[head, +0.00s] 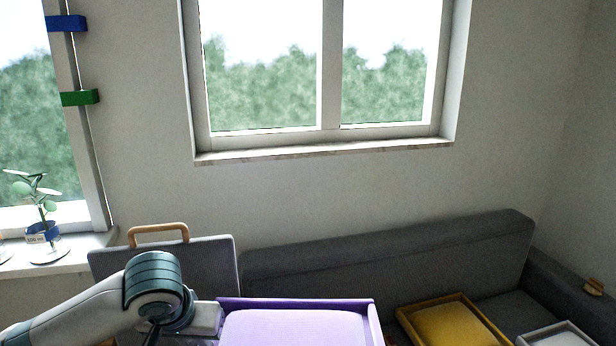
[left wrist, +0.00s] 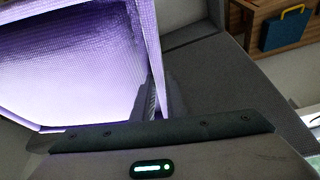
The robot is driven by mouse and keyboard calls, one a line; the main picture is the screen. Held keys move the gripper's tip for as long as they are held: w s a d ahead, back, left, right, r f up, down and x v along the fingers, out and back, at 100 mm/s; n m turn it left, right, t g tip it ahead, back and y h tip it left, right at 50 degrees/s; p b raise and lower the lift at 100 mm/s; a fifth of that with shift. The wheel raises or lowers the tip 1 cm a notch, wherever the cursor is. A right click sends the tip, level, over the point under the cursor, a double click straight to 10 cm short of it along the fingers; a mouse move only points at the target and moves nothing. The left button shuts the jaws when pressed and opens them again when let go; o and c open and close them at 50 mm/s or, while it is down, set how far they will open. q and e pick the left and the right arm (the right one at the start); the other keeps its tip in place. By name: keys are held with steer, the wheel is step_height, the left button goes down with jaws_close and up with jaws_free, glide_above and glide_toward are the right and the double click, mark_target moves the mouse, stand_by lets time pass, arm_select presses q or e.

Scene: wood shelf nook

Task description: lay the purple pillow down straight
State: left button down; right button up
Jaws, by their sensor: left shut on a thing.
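The purple pillow (head: 300,328) shows at the bottom middle of the head view, in front of the grey sofa (head: 390,245). It has a raised purple rim around a paler face, and its lower part is cut off by the picture edge. My left gripper (head: 208,318) comes in from the left and meets its left side. In the left wrist view the pillow (left wrist: 70,75) fills the upper left, tilted in the picture. There the left gripper (left wrist: 157,97) is shut on the pillow's rim. My right gripper is in neither view.
A yellow pillow (head: 450,325) and a white one (head: 555,337) lie on the sofa to the right. A grey panel with a wooden handle (head: 160,232) stands behind my left arm. A wooden shelf with a blue case (left wrist: 285,32) shows in the left wrist view.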

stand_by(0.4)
arm_select(q)
steer(key=s+f, duration=0.3)
steer(key=f, duration=1)
steer(key=shift+s+f, duration=0.35)
steer(key=shift+f, duration=0.05)
steer(key=shift+d, duration=0.1)
